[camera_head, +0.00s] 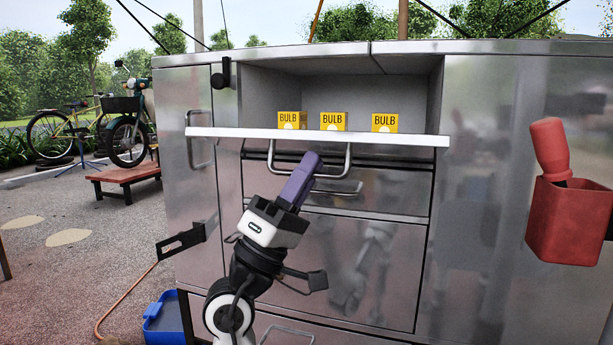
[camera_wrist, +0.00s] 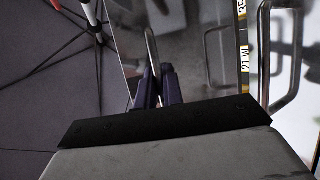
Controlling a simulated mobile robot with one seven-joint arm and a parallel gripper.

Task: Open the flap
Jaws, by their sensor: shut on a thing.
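The flap (camera_head: 400,139) shows in the head view as a pale, nearly level edge jutting out at the front of the cart's upper compartment (camera_head: 360,90), which stands open above it. A metal bar handle (camera_head: 348,160) hangs under the flap. In the wrist view the purple fingers (camera_wrist: 160,88) close around a thin metal bar (camera_wrist: 151,48). The exact contact is partly hidden by the fingers.
Several yellow bulb boxes (camera_head: 333,121) stand in the compartment behind the flap. Drawers with bar handles lie below. A red holder (camera_head: 568,220) hangs at the right. A black bracket (camera_head: 182,240) sticks out at the left, above a blue bin (camera_head: 164,320).

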